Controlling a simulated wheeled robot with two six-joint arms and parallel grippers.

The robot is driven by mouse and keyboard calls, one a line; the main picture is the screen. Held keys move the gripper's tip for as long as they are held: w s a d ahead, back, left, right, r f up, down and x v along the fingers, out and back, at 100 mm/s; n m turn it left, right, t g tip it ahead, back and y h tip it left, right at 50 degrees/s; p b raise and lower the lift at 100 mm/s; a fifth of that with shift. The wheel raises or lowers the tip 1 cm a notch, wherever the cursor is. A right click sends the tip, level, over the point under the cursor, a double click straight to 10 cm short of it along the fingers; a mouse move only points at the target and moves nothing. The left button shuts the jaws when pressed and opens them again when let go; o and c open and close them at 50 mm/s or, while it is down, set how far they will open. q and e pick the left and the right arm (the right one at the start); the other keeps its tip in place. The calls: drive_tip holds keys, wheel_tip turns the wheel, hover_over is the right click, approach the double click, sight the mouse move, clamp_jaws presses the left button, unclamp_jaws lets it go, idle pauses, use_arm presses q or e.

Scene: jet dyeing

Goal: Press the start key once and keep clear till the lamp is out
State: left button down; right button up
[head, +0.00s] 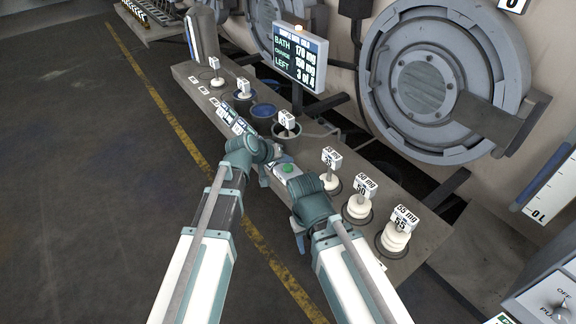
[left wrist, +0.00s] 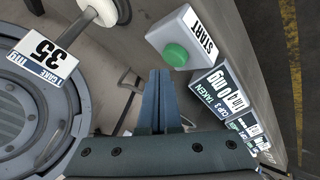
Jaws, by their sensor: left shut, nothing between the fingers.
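The start key is a green button on a small grey box (head: 287,168) marked START, on the bench between my two grippers.
A display (head: 300,57) reads BATH 170 mg, CHANGE 150 mg, LEFT 3 of 4. Labelled weights, including the 55 mg one (head: 396,235), stand along the bench (head: 425,245). A round machine door (head: 425,85) is behind. The floor (head: 80,180) at left is clear.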

sight(286, 169)
use_arm(q)
drive_tip(key=shift+r, duration=0.1)
wheel_tip(286, 169, up, 5)
drive_tip(key=p, duration=0.5)
idle(0.7)
drive_tip(key=s+a+f+m+g+y, duration=0.1)
drive_tip(key=s+f+g+y, duration=0.1)
drive_tip(key=s, duration=0.6)
drive_tip(key=s+a+f+m+g+y, duration=0.2)
drive_tip(key=s+y, duration=0.1)
drive_tip(key=s, duration=0.6)
drive_tip(key=s+a+f+m+g+y, duration=0.1)
drive_tip(key=s+a+f+g+y, duration=0.1)
drive_tip(key=s, duration=0.6)
drive_tip(key=shift+s+a+f+g+y, duration=0.25)
drive_tip(key=shift+s+f+g+y, duration=0.1)
drive_tip(key=shift+g, duration=0.25)
